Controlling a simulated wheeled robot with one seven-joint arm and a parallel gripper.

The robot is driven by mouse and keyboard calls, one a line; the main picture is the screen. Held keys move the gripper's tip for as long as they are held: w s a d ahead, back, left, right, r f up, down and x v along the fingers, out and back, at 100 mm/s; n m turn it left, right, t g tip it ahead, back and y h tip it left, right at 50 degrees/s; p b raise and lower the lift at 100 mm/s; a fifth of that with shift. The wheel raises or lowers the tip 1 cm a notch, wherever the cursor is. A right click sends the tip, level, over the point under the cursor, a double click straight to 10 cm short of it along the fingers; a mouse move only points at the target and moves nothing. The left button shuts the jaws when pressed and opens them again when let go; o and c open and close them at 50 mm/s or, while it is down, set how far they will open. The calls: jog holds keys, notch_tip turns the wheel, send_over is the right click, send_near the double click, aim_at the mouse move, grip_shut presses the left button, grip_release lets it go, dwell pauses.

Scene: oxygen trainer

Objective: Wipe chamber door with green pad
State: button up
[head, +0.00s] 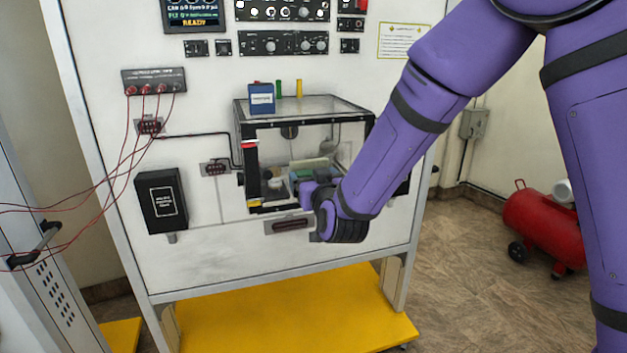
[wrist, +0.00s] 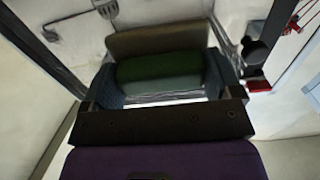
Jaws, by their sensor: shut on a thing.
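The clear, black-framed chamber (head: 357,116) is mounted on the white panel in the head view. I cannot tell which part of its front is the door. My gripper (head: 303,177) is at the chamber's lower front, partly hidden by my wrist. In the wrist view my gripper (wrist: 162,82) has a dark finger on each side of the green pad (wrist: 160,65) and is shut on it. A beige block or layer (wrist: 158,40) shows just beyond the green part. I cannot tell whether the pad touches a chamber surface.
A blue box (head: 261,98) and small green and yellow upright pieces stand on the chamber's top. A black box (head: 161,200) hangs to the left, with red cables (head: 128,150) above it. A red tank (head: 545,226) stands on the floor at right.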

aim_at(326, 164)
jog(key=shift+w+a, duration=0.2)
jog(key=shift+w, duration=0.5)
dwell(0.3)
jog(key=w+d, duration=0.3)
jog(key=d, duration=0.7)
jog(key=shift+d, duration=0.35)
dwell(0.6)
jog(key=shift+a, duration=0.1)
jog(key=shift+s+a, duration=0.45)
jog(key=shift+a, duration=1.3)
jog(key=shift+s+a, duration=0.5)
jog(key=shift+a, duration=1.3)
jog(key=shift+s+a, duration=0.45)
jog(key=shift+a, duration=1.3)
jog(key=shift+r, duration=1)
jog(key=shift+w+d, duration=0.3)
jog(key=shift+d, duration=0.7)
jog(key=shift+w+d, duration=0.3)
jog(key=shift+d, duration=0.65)
